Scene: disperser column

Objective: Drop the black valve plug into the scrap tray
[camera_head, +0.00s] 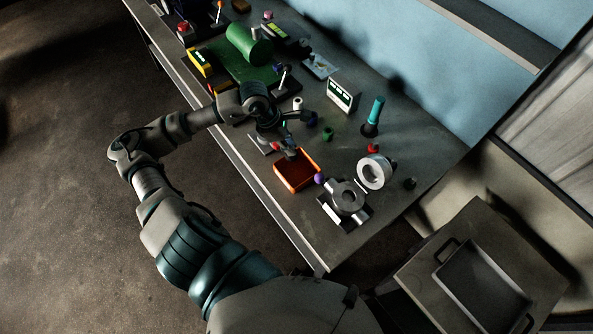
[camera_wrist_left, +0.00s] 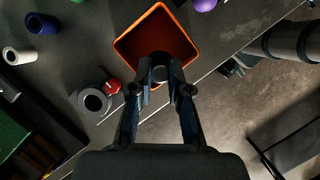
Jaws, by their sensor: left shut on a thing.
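My left gripper (camera_head: 289,150) is shut on a small dark cylindrical piece with a greyish round end (camera_wrist_left: 159,73), which looks like the black valve plug. In the head view the piece is too small to make out. An orange open tray (camera_head: 297,170), which may be the scrap tray, sits near the table's front edge. In the left wrist view, the fingertips and held piece overlap the near part of this orange tray (camera_wrist_left: 151,23). They appear above it; the height cannot be told. My right gripper is not in view.
A purple ball (camera_head: 319,178) and grey metal valve parts (camera_head: 347,197) stand right of the orange tray. A blue piece (camera_head: 311,121), green piece (camera_head: 327,133) and white cylinder (camera_head: 297,103) stand behind. A grey handled tray (camera_head: 485,290) is at lower right.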

